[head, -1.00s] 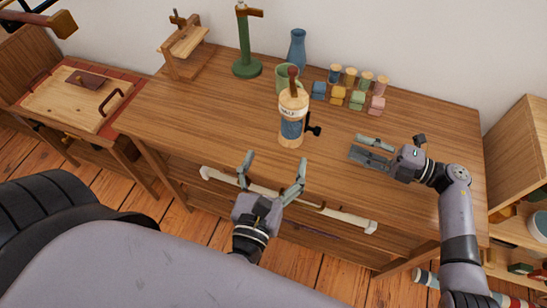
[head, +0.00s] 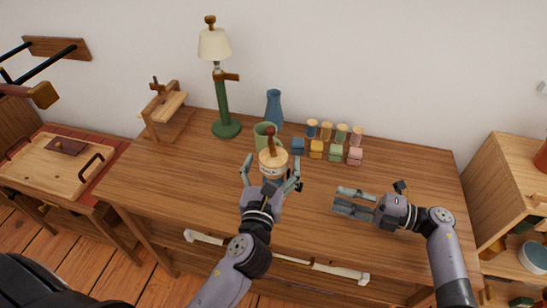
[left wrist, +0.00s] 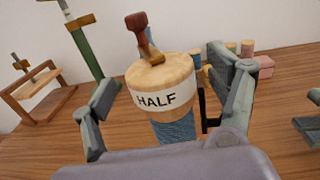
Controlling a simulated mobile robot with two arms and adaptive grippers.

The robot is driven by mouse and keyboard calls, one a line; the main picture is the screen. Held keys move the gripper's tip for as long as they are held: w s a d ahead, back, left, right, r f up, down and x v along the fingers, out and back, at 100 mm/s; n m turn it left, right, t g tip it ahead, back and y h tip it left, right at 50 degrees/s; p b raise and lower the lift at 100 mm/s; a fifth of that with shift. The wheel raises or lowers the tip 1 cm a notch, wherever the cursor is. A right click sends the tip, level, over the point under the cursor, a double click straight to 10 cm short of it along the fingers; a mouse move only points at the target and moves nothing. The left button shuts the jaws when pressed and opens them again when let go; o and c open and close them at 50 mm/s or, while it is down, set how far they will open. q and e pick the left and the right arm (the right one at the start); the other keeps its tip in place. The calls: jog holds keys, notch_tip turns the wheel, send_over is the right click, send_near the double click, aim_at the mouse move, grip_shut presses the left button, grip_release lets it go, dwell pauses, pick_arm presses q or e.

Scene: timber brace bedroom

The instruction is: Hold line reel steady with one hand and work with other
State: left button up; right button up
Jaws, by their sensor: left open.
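The line reel (head: 273,161) stands upright on the wooden table, with a pale wooden top, a "HALF" label and a dark red crank handle. In the left wrist view the reel (left wrist: 158,85) shows blue line wound below the label and a black part at its right side. My left gripper (head: 270,176) is open, with one finger on either side of the reel; I cannot tell whether either finger touches it. My gripper hides the reel's lower part in the head view. My right gripper (head: 338,201) is open and empty, low over the table to the right of the reel.
Several small coloured spools and blocks (head: 335,152) stand behind right. A green-based lamp (head: 226,127) and wooden stand (head: 166,112) are at the back left. The table front is clear.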

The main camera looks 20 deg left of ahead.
aim_at(300, 187)
pick_arm(q)
jog(key=shift+w+a, duration=0.2)
jog(key=shift+w, duration=0.8)
jog(key=shift+c, duration=0.5)
jog(key=c, duration=1.4)
pick_arm(e)
jog(key=shift+o, duration=0.9)
jog(key=shift+r+m, duration=0.15)
jog(key=shift+m, duration=0.15)
jog(key=m+h, duration=0.1)
jog(key=r+m, duration=0.1)
jog(key=m, duration=0.1)
jog(key=shift+d+r+h, duration=0.1)
jog(key=shift+h, duration=0.3)
jog(key=a+m, duration=0.1)
jog(key=a, duration=0.3)
jog(key=a+f+m+h, duration=0.1)
jog(key=a+m, duration=0.1)
jog(key=a, duration=0.2)
jog(key=a+m+t, duration=0.1)
jog(key=a, duration=0.3)
jog(key=shift+f+m, duration=0.2)
jog(key=shift+m, duration=0.2)
jog(key=shift+c, duration=0.2)
